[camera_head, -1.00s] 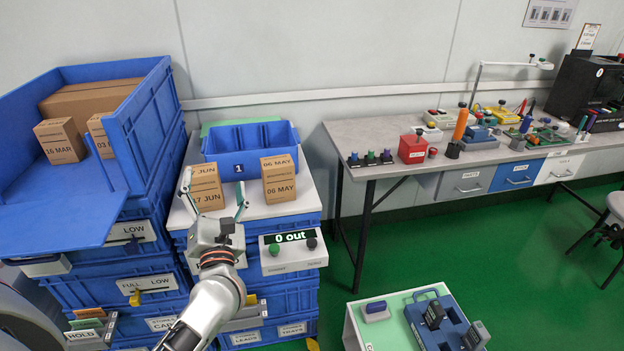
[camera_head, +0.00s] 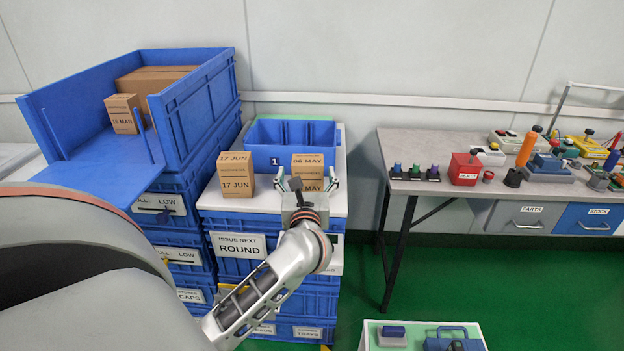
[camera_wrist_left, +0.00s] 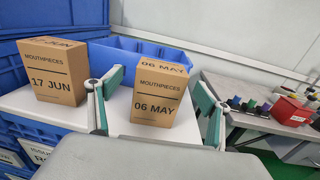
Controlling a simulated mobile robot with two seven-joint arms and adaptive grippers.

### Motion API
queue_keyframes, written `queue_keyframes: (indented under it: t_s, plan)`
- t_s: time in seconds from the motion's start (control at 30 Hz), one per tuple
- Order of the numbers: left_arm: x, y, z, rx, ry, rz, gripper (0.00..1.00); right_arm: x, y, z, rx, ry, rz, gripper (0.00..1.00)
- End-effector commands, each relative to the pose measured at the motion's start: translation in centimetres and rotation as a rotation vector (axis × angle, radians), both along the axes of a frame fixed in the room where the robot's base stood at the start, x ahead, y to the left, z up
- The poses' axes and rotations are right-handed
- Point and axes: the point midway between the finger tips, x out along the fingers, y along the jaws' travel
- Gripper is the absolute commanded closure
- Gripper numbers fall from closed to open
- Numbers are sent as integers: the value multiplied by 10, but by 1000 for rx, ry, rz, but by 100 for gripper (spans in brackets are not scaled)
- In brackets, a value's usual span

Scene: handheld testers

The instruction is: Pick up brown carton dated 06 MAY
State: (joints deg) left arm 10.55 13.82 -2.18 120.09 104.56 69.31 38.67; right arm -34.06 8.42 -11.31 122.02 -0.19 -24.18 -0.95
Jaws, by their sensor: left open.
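The brown carton dated 06 MAY (camera_head: 309,164) stands upright on the white top (camera_head: 262,201) of a blue crate stack. In the left wrist view the 06 MAY carton (camera_wrist_left: 158,95) stands ahead, between the two spread fingers. My left gripper (camera_head: 306,186) is open in front of the carton, its fingers toward either side; I cannot tell whether they touch it. The gripper also shows in the left wrist view (camera_wrist_left: 157,103). Its body hides the carton's lower front in the head view. My right gripper does not show.
A 17 JUN carton (camera_head: 237,176) stands close to the left, also in the left wrist view (camera_wrist_left: 57,72). A blue divided bin (camera_head: 262,157) is right behind. A 15 MAR carton (camera_head: 123,114) sits in a big blue crate (camera_head: 194,106). A workbench (camera_head: 420,187) stands to the right.

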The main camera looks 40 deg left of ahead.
Motion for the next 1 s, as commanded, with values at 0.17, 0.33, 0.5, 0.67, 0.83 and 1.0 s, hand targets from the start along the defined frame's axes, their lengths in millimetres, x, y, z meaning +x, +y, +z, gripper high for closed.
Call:
queue_keyframes:
  t_s: [0.17, 0.33, 0.5, 0.67, 0.83, 1.0]
  plan:
    - [16, 14, 4, 3, -1, 1, 22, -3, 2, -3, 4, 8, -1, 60]
    - [33, 30, 5, 4, 2, -1, 22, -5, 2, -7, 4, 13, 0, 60]
    - [40, 37, 5, 1, 1, 0, 22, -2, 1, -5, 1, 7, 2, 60]
    - [40, 37, 6, 2, 1, -1, 22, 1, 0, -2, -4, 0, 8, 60]
    - [40, 36, 6, 2, 1, -1, 58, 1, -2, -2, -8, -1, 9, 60]
    - [40, 36, 6, 2, -1, -1, 79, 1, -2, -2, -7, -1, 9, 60]
